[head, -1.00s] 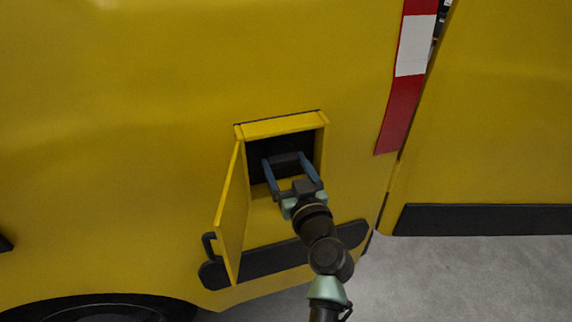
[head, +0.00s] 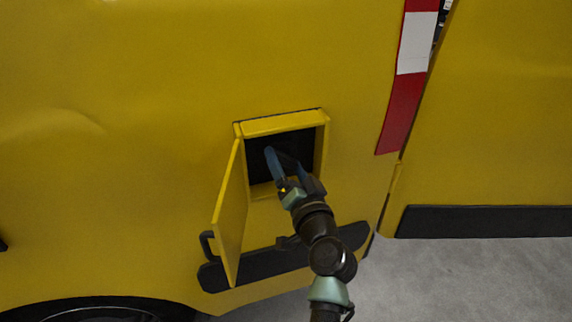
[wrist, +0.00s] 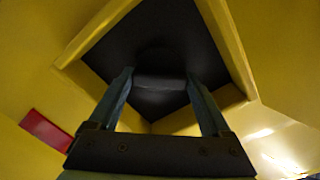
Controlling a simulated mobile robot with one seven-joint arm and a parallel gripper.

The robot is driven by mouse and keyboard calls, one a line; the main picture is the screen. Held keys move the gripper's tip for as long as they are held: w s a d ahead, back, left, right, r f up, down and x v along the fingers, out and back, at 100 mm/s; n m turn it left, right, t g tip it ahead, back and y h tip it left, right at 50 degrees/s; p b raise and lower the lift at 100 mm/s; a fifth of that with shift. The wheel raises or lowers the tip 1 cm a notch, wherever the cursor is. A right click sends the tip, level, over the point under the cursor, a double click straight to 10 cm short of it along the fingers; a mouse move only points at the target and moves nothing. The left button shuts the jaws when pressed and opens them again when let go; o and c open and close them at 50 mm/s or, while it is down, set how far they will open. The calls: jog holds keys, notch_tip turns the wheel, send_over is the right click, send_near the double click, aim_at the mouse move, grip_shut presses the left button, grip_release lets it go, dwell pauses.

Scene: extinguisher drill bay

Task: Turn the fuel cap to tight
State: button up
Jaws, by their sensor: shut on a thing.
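The fuel cap (wrist: 160,82) is dark and sits in the black recess behind the open yellow fuel door (head: 230,215). In the wrist view its bar-like grip lies between my fingertips. My gripper (head: 283,155) reaches into the recess and is shut on the cap; it also shows in the wrist view (wrist: 158,85), with a blue-grey finger on each side of the grip. In the head view the cap is hard to make out against the dark recess and is partly hidden by my fingers. No tight mark can be read.
The yellow recess frame (head: 285,123) surrounds my fingers closely. The fuel door stands open to the left of my gripper. A black strip (head: 265,265) runs below the recess. Grey floor (head: 470,275) is free at the lower right.

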jog(key=m+p, duration=0.1)
jog(key=m, duration=0.4)
jog(key=shift+m, duration=0.3)
jog(key=shift+m+p, duration=0.5)
jog(key=shift+m, duration=1.6)
jog(key=o, duration=1.2)
jog(key=shift+c, duration=0.2)
jog(key=b+v, duration=0.1)
jog(key=v, duration=1.2)
